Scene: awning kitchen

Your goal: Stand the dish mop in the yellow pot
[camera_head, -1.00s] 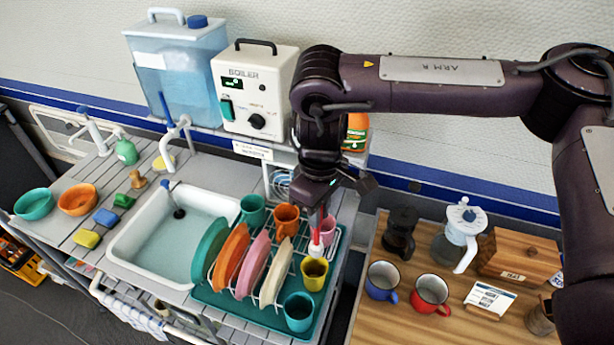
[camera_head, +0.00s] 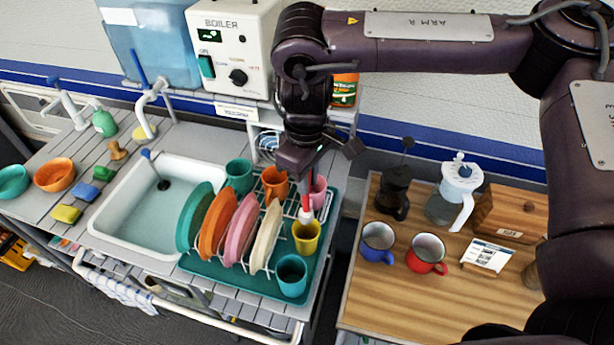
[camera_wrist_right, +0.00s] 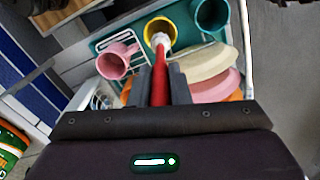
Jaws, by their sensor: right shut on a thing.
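My right gripper (camera_head: 308,184) is shut on the dish mop, near the back right of the dish rack. The dish mop (camera_head: 306,209) has a red handle and a white head that points down. The yellow pot (camera_head: 306,243) stands upright on the teal tray, just below the head. In the right wrist view, the red handle (camera_wrist_right: 159,80) runs between the fingers and the white head overlaps the near rim of the yellow pot (camera_wrist_right: 150,27). I cannot tell whether the head is above the opening or slightly inside it. My left gripper is out of view.
A teal cup (camera_head: 291,277) stands in front of the yellow pot, and a pink cup (camera_head: 319,190) and an orange cup (camera_head: 274,183) stand behind it. Several plates (camera_head: 240,225) stand in the rack to its left. Blue and red mugs (camera_head: 427,254) are on the wooden counter.

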